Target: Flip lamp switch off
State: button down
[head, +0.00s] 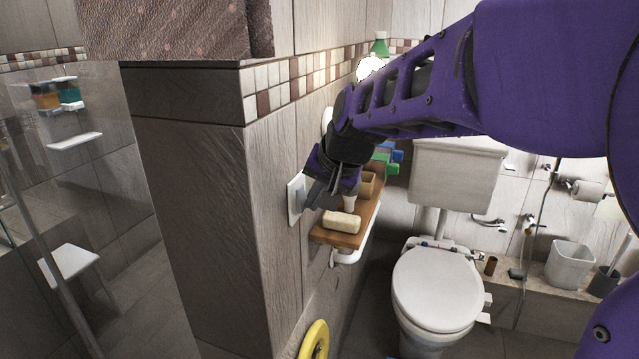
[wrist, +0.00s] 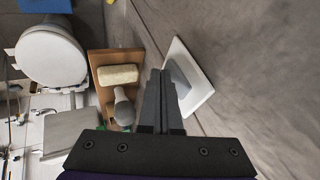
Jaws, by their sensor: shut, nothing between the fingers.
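A white switch plate (head: 296,199) is fixed to the wood-look tiled wall above the left end of a small wooden shelf. In the wrist view the plate (wrist: 200,90) lies just right of my fingertips, and its grey rocker (wrist: 181,80) is partly hidden behind them. My gripper (head: 308,196) is shut and empty, with its dark tips at the plate. In the wrist view my gripper (wrist: 161,73) shows its two fingers together. I cannot tell whether the tips touch the rocker. A lit round lamp (head: 369,68) glows on the wall behind my arm.
The wooden shelf (head: 335,236) just below my gripper holds a cream soap-like block (head: 341,221), a small cup and other items. A toilet (head: 437,290) stands to the right. A yellow ring (head: 314,341) hangs low on the wall. A wall corner stands at left.

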dwell(0.3)
jog(key=shift+a+f, duration=0.1)
jog(key=shift+a, duration=0.1)
jog(key=shift+w, duration=0.1)
jog(key=shift+r+p, duration=0.6)
jog(key=shift+r, duration=0.25)
